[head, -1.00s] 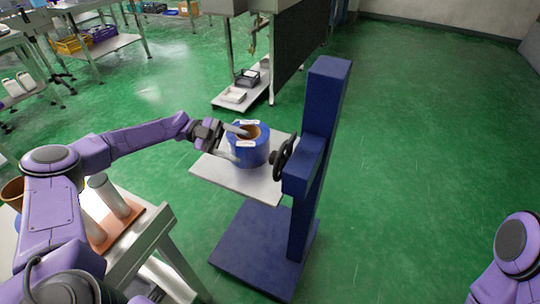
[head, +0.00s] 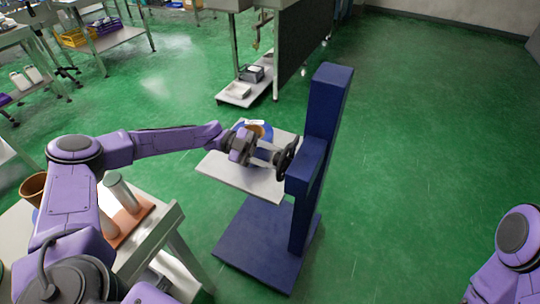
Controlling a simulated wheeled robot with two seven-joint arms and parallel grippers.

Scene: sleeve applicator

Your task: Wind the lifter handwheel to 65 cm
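The blue lifter (head: 322,150) has an upright column on a base plate, with a pale platform (head: 240,178) on its left side. A black handwheel (head: 287,158) sits on the column's left face, above the platform's right edge. My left gripper (head: 274,157) points right at the handwheel, its two pale fingers apart and their tips close to the rim. I cannot tell whether they touch it. A blue roll with a brown core (head: 262,129) stands on the platform, mostly hidden behind my gripper. My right gripper is out of view. No height reading is legible.
A bench (head: 150,225) at the lower left holds pale cylinders on an orange board (head: 128,222) and a brown cup (head: 33,186). The green floor to the right is clear.

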